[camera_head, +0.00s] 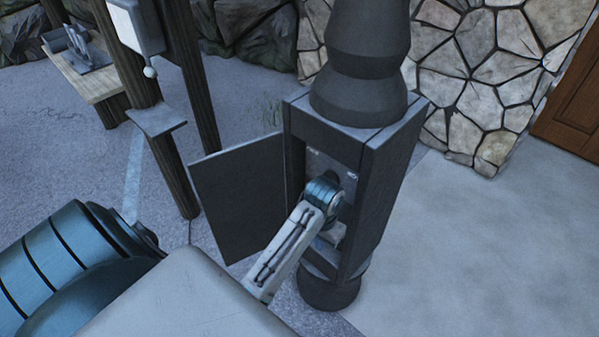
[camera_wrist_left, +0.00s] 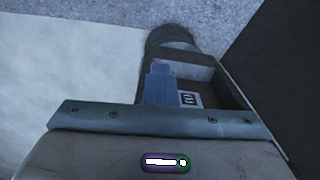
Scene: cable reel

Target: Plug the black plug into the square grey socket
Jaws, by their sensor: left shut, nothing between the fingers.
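My left arm reaches into the open front of a dark post cabinet (camera_head: 385,185) in the head view. The wrist hides much of the cabinet's inside and most of the left gripper. In the left wrist view, the blue-grey fingers of my left gripper (camera_wrist_left: 160,75) are together and empty, inside the cabinet (camera_wrist_left: 228,82). A small square with a black-and-white mark (camera_wrist_left: 188,98) lies just right of the fingers; I cannot tell whether it belongs to the socket. I cannot make out the black plug or the square grey socket. My right gripper is not in view.
The cabinet door (camera_head: 240,195) stands open to the left. A white box (camera_head: 137,25) hangs on wooden posts at upper left, near a small wooden table (camera_head: 92,84). A stone wall (camera_head: 490,75) stands behind. The pale floor (camera_head: 480,250) at right is clear.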

